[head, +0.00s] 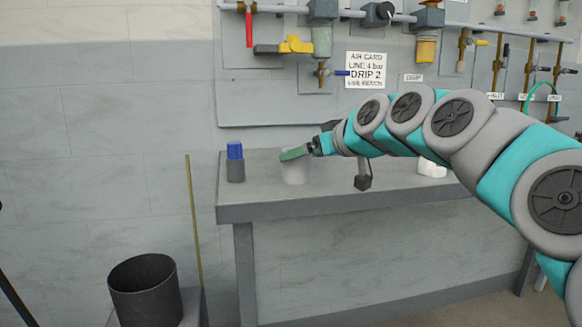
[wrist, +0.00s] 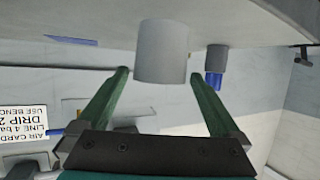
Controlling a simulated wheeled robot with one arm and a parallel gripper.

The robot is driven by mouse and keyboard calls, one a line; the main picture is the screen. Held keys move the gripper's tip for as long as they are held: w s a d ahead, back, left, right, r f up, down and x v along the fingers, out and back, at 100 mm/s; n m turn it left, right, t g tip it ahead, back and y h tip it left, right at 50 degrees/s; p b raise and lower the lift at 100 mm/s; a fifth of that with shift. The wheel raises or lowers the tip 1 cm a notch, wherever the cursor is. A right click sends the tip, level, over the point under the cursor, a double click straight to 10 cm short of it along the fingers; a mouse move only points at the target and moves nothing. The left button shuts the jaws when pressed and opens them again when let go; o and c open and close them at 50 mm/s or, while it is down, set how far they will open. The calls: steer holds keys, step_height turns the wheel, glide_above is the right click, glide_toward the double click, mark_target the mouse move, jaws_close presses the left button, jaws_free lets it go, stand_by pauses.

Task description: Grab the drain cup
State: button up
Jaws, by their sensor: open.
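The drain cup, a pale translucent cup (head: 295,173), stands upright on the grey bench (head: 340,196) near its left part. In the wrist view, which is upside down, the cup (wrist: 162,45) appears between the green fingers, with a gap on each side. My gripper (head: 293,154) is open at the cup's upper part, and its green finger covers part of the rim in the head view. In the wrist view my gripper (wrist: 160,74) has its fingertips level with the cup's rim end. I cannot tell how deep the fingers reach around it.
A grey holder with a blue top (head: 235,163) stands left of the cup. A white object (head: 432,168) lies to the right, partly behind my arm. A panel of pipes and valves with a sign (head: 366,70) is behind. A dark bin (head: 145,292) and yellow rod (head: 193,225) are left.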

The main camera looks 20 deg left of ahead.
steer(key=shift+p+x, duration=0.6)
steer(key=shift+x, duration=2.85)
steer(key=shift+f, duration=0.15)
steer(key=shift+c, duration=0.4)
steer(key=c, duration=1.1)
